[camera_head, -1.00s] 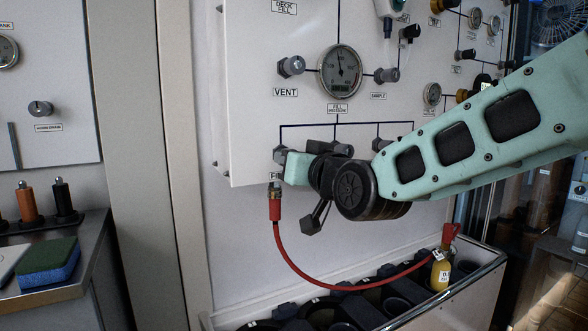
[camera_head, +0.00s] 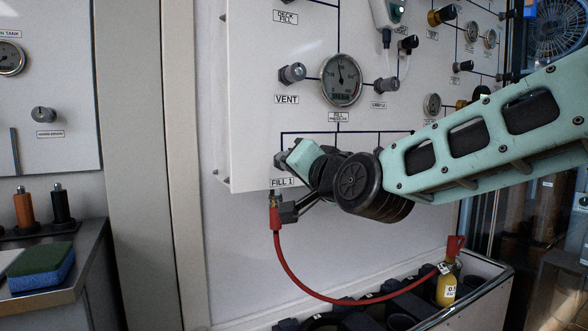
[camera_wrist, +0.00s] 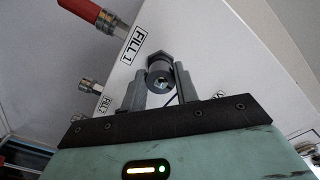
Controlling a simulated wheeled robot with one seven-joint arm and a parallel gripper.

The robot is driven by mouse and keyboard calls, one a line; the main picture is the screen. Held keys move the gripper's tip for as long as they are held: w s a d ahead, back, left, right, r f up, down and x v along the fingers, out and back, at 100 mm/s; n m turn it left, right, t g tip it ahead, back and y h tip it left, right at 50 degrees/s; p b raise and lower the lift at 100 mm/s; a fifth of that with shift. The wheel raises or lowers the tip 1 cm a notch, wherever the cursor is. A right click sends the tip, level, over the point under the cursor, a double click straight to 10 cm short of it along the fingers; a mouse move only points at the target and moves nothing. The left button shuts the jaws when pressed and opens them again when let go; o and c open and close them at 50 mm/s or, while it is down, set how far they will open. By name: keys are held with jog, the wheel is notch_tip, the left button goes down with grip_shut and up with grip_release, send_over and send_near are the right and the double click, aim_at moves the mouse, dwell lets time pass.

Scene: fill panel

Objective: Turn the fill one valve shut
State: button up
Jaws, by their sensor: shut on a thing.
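The fill one valve knob (camera_wrist: 160,72) is a dark grey knob on the white panel (camera_head: 265,110), beside the "FILL 1" label (camera_head: 283,182). That label also shows in the wrist view (camera_wrist: 133,45), tilted. My gripper (camera_wrist: 159,90) is shut on the knob, one finger on each side of it. In the head view my green gripper body (camera_head: 304,157) hides most of the knob. A red hose (camera_head: 290,272) hangs from a fitting just below the label and runs to a yellow cylinder (camera_head: 446,288).
The vent knob (camera_head: 292,74), a round pressure gauge (camera_head: 341,80) and the sample knob (camera_head: 386,85) sit above on the panel. A rack of dark cylinders (camera_head: 400,312) stands below. A sponge (camera_head: 41,267) lies on the left counter.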

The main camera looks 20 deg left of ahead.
jog(key=shift+f, duration=0.15)
jog(key=o, duration=1)
jog(key=shift+s+d, duration=0.1)
jog(key=v, duration=1.7)
jog(key=shift+d, duration=0.15)
